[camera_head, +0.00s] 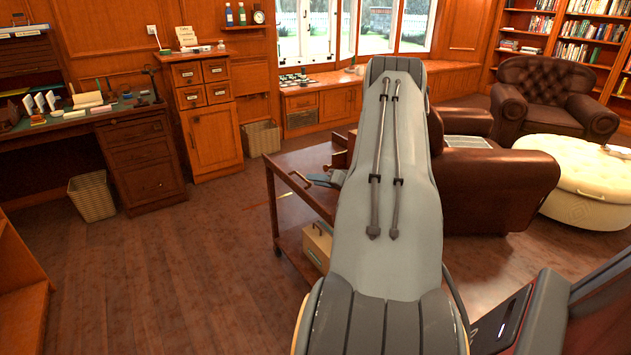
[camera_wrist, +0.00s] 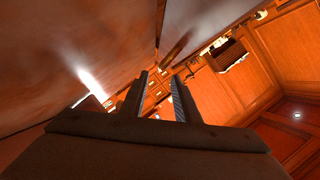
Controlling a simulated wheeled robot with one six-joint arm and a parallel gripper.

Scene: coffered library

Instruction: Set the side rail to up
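I cannot make out a side rail for certain in either view. In the head view a low wooden cart (camera_head: 291,163) stands at the middle, partly hidden behind my grey arm. A small pale bar (camera_head: 301,179) and a blue-grey piece (camera_head: 325,181) show at its top, too small to tell what they are. My gripper is hidden in the head view. In the wrist view my gripper (camera_wrist: 160,76) has its two fingers apart with nothing between them. The wrist view is tilted and shows wooden panelling, and no rail is clear in it.
A brown leather armchair (camera_head: 500,190) stands right of my arm, with a cream tufted ottoman (camera_head: 575,180) beyond. A desk (camera_head: 140,165), a basket (camera_head: 92,197) and a drawer cabinet (camera_head: 213,140) line the left side. The wooden floor (camera_head: 180,270) at front left is clear.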

